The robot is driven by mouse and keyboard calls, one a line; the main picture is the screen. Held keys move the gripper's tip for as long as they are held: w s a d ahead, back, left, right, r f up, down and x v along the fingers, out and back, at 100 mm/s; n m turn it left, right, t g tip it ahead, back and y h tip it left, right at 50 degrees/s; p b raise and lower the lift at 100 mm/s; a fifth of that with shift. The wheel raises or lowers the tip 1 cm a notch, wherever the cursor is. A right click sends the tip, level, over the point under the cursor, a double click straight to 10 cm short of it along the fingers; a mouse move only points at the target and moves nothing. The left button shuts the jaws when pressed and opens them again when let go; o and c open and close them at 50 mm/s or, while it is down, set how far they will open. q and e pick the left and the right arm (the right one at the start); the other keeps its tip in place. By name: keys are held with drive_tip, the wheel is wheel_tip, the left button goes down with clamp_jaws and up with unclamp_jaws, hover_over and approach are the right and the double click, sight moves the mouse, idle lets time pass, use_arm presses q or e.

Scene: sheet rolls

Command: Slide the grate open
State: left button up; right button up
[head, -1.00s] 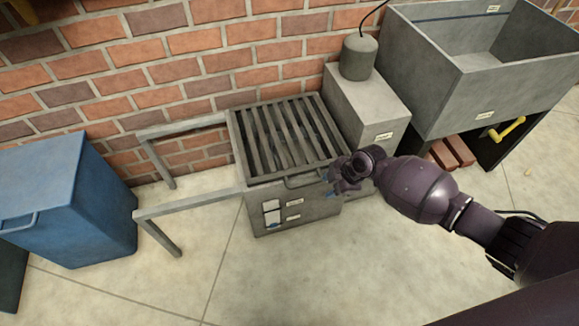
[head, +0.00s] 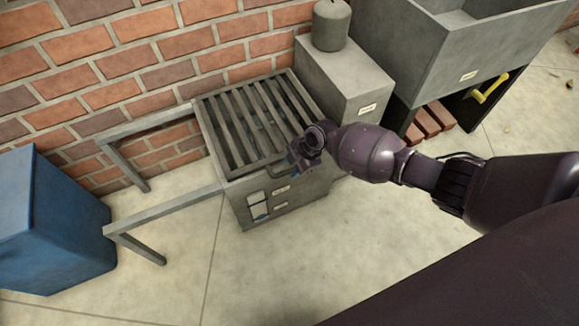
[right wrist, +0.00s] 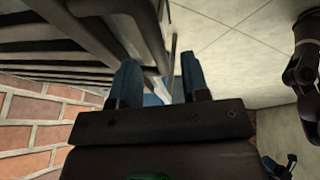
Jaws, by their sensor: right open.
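The grate (head: 236,125) is a set of dark grey parallel bars lying over the top of a square metal box (head: 285,203). A bent bar handle sits at the grate's front edge, partly hidden by my right gripper (head: 297,160). My right gripper is at the front right corner of the grate. In the right wrist view my two blue fingers (right wrist: 160,85) are apart, with grate bars (right wrist: 50,60) at the left. A grey bar (right wrist: 148,40) runs close to the fingers; I cannot tell if it lies between them.
Two metal rails (head: 165,208) reach left from the box on legs, with open space between them. A blue bin (head: 50,225) stands left. A grey block with a cylinder (head: 330,28) and a large trough (head: 440,55) stand right. Brick wall lies behind; the front floor is clear.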

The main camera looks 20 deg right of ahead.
drive_tip(key=shift+x, duration=0.8)
clamp_jaws()
